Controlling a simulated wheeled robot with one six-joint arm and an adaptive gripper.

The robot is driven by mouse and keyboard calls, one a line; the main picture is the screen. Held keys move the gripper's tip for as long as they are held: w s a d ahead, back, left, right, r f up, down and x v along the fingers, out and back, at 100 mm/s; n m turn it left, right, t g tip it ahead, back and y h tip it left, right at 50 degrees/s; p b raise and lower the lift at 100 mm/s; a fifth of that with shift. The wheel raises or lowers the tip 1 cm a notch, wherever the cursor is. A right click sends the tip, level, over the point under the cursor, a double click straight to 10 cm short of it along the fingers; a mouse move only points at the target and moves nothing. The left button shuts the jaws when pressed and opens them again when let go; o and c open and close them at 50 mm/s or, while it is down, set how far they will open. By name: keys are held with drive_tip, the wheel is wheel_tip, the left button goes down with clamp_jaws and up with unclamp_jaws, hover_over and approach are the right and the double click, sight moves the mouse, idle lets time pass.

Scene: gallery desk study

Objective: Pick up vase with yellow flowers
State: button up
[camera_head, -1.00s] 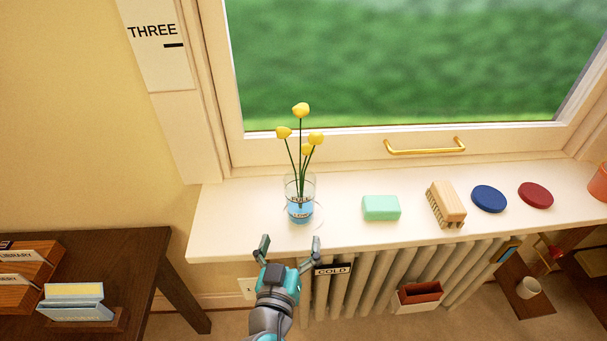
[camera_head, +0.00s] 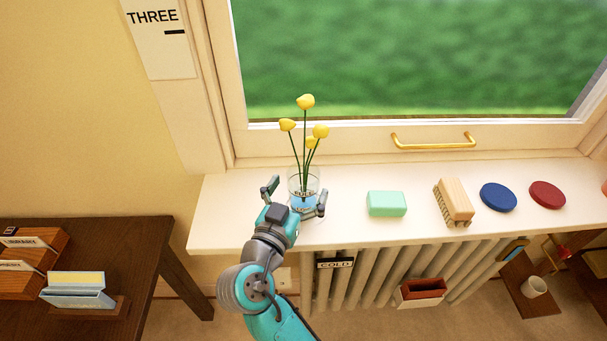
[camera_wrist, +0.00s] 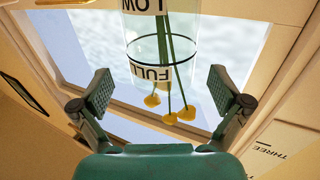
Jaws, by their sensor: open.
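The vase (camera_head: 304,183) is clear glass with some blue water and stands upright on the white windowsill. It holds several yellow flowers (camera_head: 305,102) on green stems. My gripper (camera_head: 296,196) is open at the front of the vase, with one finger to its left and one to its right. My gripper hides the lower front of the vase in the head view. In the wrist view the vase (camera_wrist: 160,45) appears upside down, with LOW and FULL labels, beyond and between the open fingers (camera_wrist: 163,90). I cannot tell whether either finger touches the glass.
On the windowsill (camera_head: 345,228), right of the vase, are a mint green block (camera_head: 387,204), a wooden brush (camera_head: 455,202), a blue disc (camera_head: 498,197) and a red disc (camera_head: 547,195). The window with a gold handle (camera_head: 434,141) is behind. A radiator (camera_head: 375,278) is below.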

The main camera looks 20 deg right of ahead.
sight(309, 134)
drive_tip(key=x, duration=0.4)
drive_tip(key=shift+w+f, duration=0.15)
drive_tip(key=shift+w, duration=0.1)
drive_tip(key=c, duration=1.7)
drive_tip(key=shift+r, duration=5.05)
